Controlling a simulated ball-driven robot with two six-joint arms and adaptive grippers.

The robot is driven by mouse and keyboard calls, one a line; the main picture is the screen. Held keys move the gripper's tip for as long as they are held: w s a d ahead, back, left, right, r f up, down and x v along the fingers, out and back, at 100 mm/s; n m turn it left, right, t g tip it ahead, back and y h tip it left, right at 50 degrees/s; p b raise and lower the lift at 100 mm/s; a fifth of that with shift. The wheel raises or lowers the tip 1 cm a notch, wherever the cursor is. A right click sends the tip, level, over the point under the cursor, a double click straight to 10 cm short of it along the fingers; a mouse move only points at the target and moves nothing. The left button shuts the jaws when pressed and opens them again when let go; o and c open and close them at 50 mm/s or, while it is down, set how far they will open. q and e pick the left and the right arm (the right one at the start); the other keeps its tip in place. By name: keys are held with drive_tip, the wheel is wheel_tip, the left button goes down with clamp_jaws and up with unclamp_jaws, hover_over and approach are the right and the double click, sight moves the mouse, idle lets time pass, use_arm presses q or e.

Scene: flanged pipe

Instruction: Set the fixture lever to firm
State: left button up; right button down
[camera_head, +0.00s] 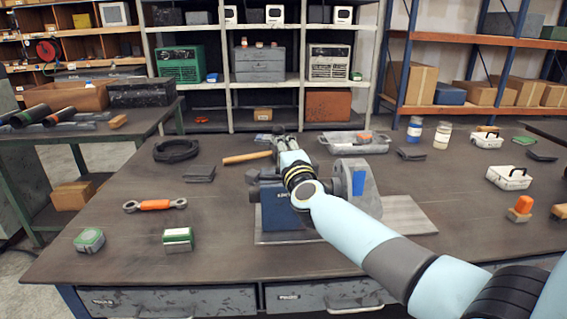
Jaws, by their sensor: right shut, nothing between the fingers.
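The fixture is on the workbench in the middle of the head view. Its grey base plate (402,214) lies flat. A blue block (280,207) and a rounded grey bracket (360,183) with a blue patch stand on it. My right arm crosses in front of the fixture from the lower right and hides much of it. My right gripper (279,139) is shut and empty, pointing away just beyond the blue block. I cannot make out the lever or its setting; the arm may hide it. My left gripper is not in view.
A wooden-handled hammer (247,157) lies close left of my right gripper. A grey tray (354,142) stands behind the fixture. A black ring (176,150) and an orange-handled wrench (156,205) lie left.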

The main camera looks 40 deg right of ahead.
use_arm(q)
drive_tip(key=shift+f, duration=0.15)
use_arm(e)
drive_tip(key=shift+x, duration=0.95)
drive_tip(key=shift+d, duration=0.2)
